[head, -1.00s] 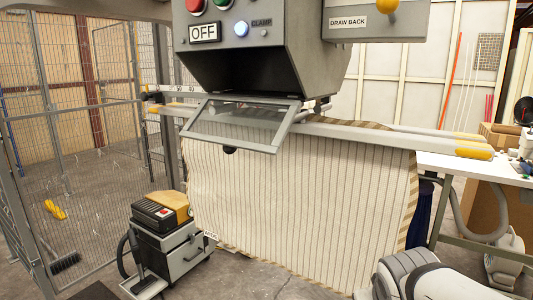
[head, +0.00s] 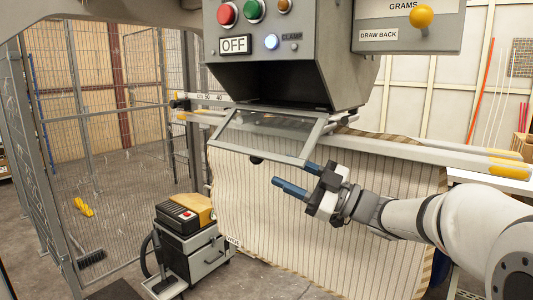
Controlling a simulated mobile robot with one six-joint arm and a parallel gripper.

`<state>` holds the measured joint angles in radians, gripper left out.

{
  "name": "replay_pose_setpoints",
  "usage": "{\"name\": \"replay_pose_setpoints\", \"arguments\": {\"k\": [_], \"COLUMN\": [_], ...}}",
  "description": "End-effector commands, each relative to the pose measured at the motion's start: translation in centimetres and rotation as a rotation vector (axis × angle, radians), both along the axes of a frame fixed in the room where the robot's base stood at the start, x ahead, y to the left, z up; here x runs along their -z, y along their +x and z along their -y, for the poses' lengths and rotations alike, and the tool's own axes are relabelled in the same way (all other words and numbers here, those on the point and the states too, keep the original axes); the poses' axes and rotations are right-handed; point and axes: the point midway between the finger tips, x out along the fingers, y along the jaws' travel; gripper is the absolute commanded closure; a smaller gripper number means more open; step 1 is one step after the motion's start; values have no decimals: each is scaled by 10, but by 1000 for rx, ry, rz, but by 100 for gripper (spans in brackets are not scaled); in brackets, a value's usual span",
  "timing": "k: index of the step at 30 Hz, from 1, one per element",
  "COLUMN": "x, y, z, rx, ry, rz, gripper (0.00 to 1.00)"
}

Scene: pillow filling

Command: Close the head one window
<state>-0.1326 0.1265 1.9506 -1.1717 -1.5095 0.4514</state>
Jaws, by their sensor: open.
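The head one window (head: 265,136) is a clear pane in a grey metal frame. It hangs tilted outward below the dark opening of the grey machine head (head: 285,85), and it stands open. A small black knob (head: 256,160) sits under its lower edge. My gripper (head: 300,178) is open and empty, with its blue fingertips apart, just below and in front of the window's lower right corner. The upper finger appears close to that corner; I cannot tell whether it touches.
A striped pillow case (head: 330,230) hangs below the window, behind my gripper. Red, green and orange buttons and a lit clamp button (head: 271,42) are on the machine head. A small black and grey machine (head: 190,235) stands on the floor at left, before a mesh fence (head: 110,120).

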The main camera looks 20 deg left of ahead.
Motion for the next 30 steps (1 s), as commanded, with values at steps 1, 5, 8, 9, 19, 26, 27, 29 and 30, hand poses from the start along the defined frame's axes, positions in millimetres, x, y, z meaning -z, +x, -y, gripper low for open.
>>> {"name": "replay_pose_setpoints", "arguments": {"k": [1, 5, 8, 9, 19, 26, 27, 29, 30], "x": [-2, -3, -7, -9, -26, -28, -28, -28, -28], "y": [-3, -10, -12, -12, -11, -11, -11, -11, -11], "z": [1, 0, -9, -14, -61, -72, -72, -72, -72], "rx": [-40, -106, -120, -119, -117, -114, -114, -114, -114], "ry": [10, 23, 26, 25, 26, 25, 25, 25, 25], "rz": [-4, -9, -10, -10, -9, -9, -8, -8, -8], "gripper": [54, 54, 54, 54, 54, 54, 54, 54, 54]}}
